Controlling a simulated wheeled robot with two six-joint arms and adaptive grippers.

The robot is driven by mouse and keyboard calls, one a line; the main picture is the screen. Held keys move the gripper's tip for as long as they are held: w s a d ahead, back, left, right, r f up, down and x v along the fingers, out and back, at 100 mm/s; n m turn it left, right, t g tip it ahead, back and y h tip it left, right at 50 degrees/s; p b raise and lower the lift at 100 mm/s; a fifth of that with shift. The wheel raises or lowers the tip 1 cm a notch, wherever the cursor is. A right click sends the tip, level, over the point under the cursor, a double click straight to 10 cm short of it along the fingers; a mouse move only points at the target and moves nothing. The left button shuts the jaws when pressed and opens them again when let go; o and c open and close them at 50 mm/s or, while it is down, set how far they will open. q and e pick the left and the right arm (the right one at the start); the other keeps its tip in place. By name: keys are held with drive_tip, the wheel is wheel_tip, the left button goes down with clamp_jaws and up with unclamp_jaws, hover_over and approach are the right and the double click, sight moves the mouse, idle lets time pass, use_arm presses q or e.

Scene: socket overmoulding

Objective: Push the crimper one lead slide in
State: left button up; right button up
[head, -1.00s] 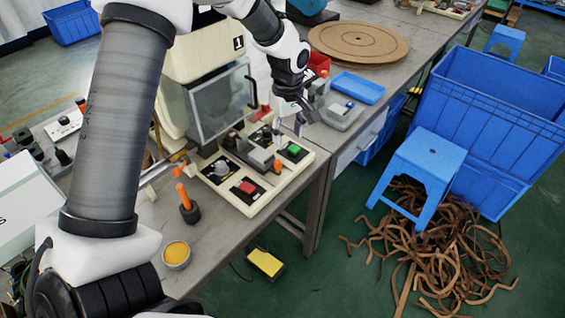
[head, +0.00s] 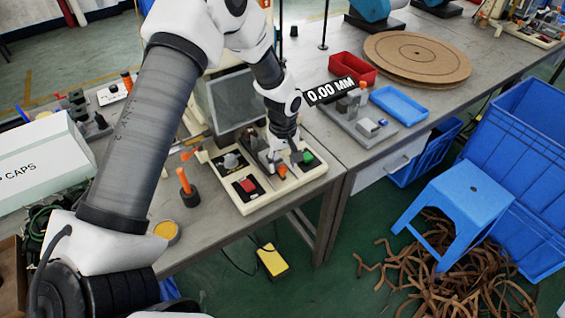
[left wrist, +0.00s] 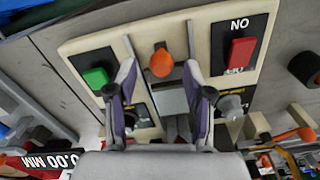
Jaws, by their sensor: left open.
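The crimper panel (head: 226,191) is a cream control base at the bench's front edge. The lead slide appears to be the grey block with an orange knob (head: 282,170) between the red button (head: 248,185) and the green button (head: 307,157). In the left wrist view the orange knob (left wrist: 161,63) lies between the fingers, with grey metal (left wrist: 170,101) below it. My left gripper (head: 286,159) is open low over the panel, its fingers on either side of the knob; contact cannot be told. The fingers partly hide the slide. My right gripper is not in view.
A grey fixture (head: 362,122) with a "0.00 MM" readout (head: 331,91) stands right of the panel. Behind are a red tray (head: 353,69) and blue tray (head: 399,104). An orange-handled tool (head: 186,186) stands left of the panel.

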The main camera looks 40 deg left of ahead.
use_arm(q)
drive_tip(key=shift+d+f, duration=0.15)
drive_tip(key=shift+f, duration=0.45)
drive_tip(key=shift+s, duration=0.2)
clamp_jaws()
drive_tip(key=shift+w+a+r, duration=0.1)
drive_tip(key=shift+w+a, duration=0.1)
drive_tip(key=shift+a, duration=0.15)
drive_tip(key=a, duration=0.2)
drive_tip(key=w+a+p, duration=0.1)
drive_tip(key=w+a, duration=0.1)
drive_tip(key=a, duration=0.1)
drive_tip(key=shift+w+a, duration=0.1)
drive_tip(key=shift+a, duration=0.2)
drive_tip(key=shift+w, duration=0.1)
drive_tip(key=shift+c, duration=2.1)
unclamp_jaws()
drive_tip(key=o, duration=0.4)
drive_tip(key=shift+a, duration=0.2)
